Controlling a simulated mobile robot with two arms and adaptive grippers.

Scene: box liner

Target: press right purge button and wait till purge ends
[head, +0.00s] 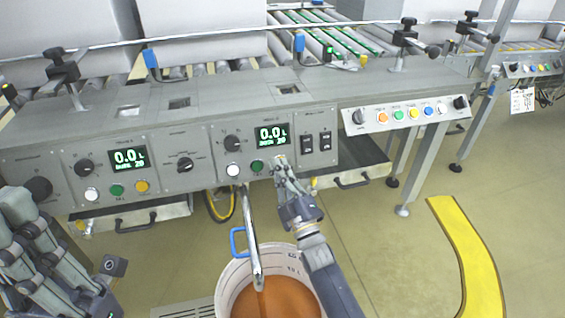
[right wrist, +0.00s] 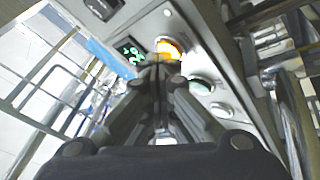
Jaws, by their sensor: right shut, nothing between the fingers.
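The right control panel (head: 214,145) has a display (head: 271,135) reading 0.0. Below it are a white button (head: 233,170) and a green button (head: 257,167). My right gripper (head: 280,163) is shut and empty, its fingertips at the spot right of the green button. In the right wrist view, a glowing orange button (right wrist: 170,47) shows just beyond the fingertips (right wrist: 160,68); I cannot tell whether they touch. In the head view the gripper hides that button. A metal spout (head: 250,235) ends over a white bucket (head: 232,282) of orange-brown liquid. My left gripper (head: 25,225) shows at lower left, its fingers unclear.
A left panel (head: 60,170) has its own display and white, green and orange buttons. A box of coloured buttons (head: 405,113) sits to the right.

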